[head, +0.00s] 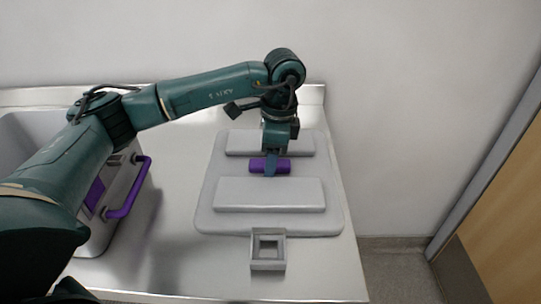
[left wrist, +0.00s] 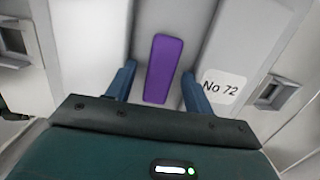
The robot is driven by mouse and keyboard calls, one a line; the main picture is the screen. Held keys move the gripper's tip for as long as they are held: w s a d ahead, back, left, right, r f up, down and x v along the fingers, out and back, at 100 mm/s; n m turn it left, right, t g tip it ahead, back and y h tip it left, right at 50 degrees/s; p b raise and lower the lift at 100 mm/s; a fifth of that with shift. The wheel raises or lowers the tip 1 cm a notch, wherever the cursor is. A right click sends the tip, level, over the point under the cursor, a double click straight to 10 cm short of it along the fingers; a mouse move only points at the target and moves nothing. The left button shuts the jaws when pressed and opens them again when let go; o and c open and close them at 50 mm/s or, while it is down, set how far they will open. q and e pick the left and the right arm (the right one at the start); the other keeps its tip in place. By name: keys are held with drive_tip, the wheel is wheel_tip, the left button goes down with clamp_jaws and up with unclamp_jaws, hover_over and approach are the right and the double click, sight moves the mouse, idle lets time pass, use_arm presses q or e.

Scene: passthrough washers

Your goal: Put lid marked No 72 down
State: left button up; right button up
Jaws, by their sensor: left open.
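The lid marked No 72 (head: 215,218) is a pale grey slab with two raised panels, lying flat on the steel counter in the head view. Its purple handle (head: 284,167) sits between the panels, and it shows in the left wrist view (left wrist: 163,68). The label "No 72" (left wrist: 222,87) is readable beside the handle in the left wrist view. My left gripper (head: 270,170) is over the handle. Its two blue fingers (left wrist: 156,90) stand open on either side of the handle, with gaps between. My right gripper is not in view.
A grey tub (head: 100,225) with a purple side handle (head: 128,190) stands on the counter at left. A small square grey bracket (head: 268,252) is at the lid's front edge. The counter (head: 180,250) is bare between tub and lid. A wall is behind; floor lies at right.

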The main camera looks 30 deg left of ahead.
use_arm(q)
wheel_tip(320, 180, up, 13)
drive_tip(key=d+p, duration=0.1)
drive_tip(key=shift+w+d, duration=0.15)
drive_tip(key=shift+w, duration=0.15)
idle(0.6)
